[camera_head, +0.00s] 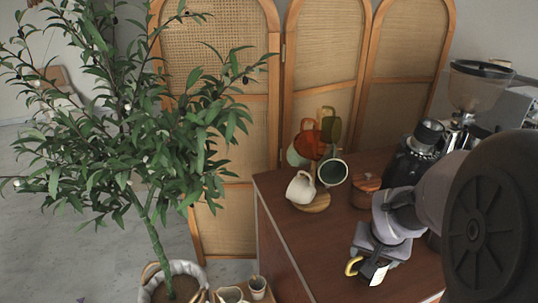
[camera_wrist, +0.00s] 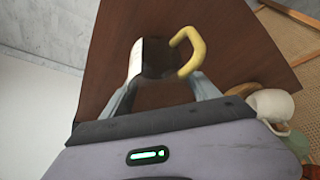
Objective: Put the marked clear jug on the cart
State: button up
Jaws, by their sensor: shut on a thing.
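The clear jug (camera_head: 378,274) has a yellow handle and a white mark on its side. It shows low in the head view, and in the wrist view (camera_wrist: 188,50) its handle is on the right and the white mark on the left. My gripper (camera_head: 368,262) is shut on the jug, with a finger on each side of it in the wrist view (camera_wrist: 166,84). The jug's see-through body is hard to make out.
A lidded wooden jar (camera_head: 366,190) and a black grinder (camera_head: 412,160) stand to the right.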

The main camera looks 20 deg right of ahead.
aim_at(370, 257)
jog(key=shift+w+d+f, duration=0.15)
jog(key=shift+w+d, duration=0.55)
jog(key=shift+w, duration=0.25)
notch_tip(370, 257, down, 4)
jog(key=shift+w+d+r+b, duration=0.1)
jog(key=shift+w+r+b, duration=0.05)
jog(key=shift+b, duration=1.1)
jog(key=shift+r, duration=0.15)
jog(key=o, duration=1.5)
jog(key=shift+o, duration=0.2)
